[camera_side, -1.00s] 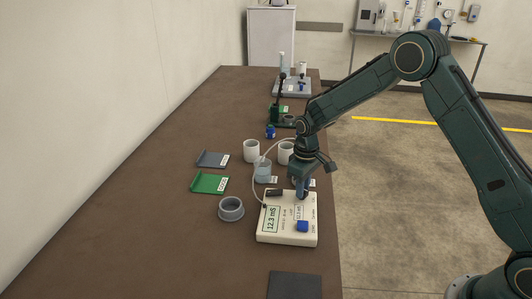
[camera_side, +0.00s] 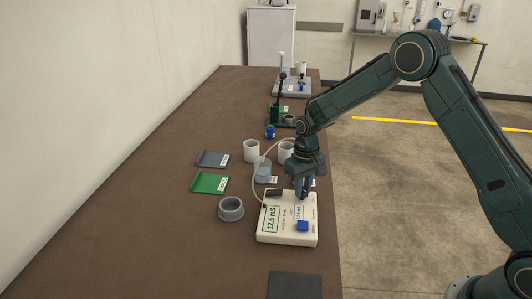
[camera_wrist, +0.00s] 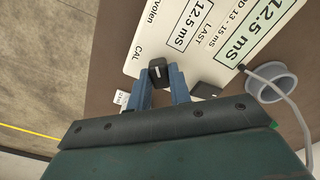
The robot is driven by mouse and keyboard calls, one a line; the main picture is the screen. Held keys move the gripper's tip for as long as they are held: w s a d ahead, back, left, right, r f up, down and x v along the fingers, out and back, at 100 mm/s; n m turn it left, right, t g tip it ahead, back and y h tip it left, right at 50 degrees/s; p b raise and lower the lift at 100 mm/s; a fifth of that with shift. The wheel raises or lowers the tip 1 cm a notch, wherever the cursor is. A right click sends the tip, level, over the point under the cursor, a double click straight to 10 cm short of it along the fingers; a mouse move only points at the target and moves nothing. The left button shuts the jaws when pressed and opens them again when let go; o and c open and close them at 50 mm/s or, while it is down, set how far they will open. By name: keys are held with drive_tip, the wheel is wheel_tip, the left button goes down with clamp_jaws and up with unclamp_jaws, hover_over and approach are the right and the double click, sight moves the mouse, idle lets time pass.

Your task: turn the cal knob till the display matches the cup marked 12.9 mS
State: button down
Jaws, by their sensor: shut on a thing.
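The cream meter (camera_side: 276,237) stands near the table's right edge, its main display (camera_side: 272,219) reading 12.5 mS. The black cal knob (camera_wrist: 158,68), beside the printed CAL, sits between my blue fingertips. My gripper (camera_wrist: 160,82) is shut on it; it also shows at the meter's far right in the side view (camera_side: 303,193). Cups (camera_side: 251,152) (camera_side: 286,150) (camera_side: 263,172) stand beyond the meter; their markings are too small to read.
A cable (camera_side: 253,182) arcs from the meter towards the cups. A grey ring holder (camera_side: 231,209), green tray (camera_side: 208,182) and grey tray (camera_side: 209,159) lie left. A blue button (camera_side: 302,226) is on the meter's near right. The table's left side is clear.

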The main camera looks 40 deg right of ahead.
drive_tip(key=shift+m, duration=0.9)
drive_tip(key=c, duration=1.3)
unclamp_jaws()
drive_tip(key=shift+r, duration=0.1)
wheel_tip(320, 180, up, 14)
drive_tip(key=shift+f, duration=0.15)
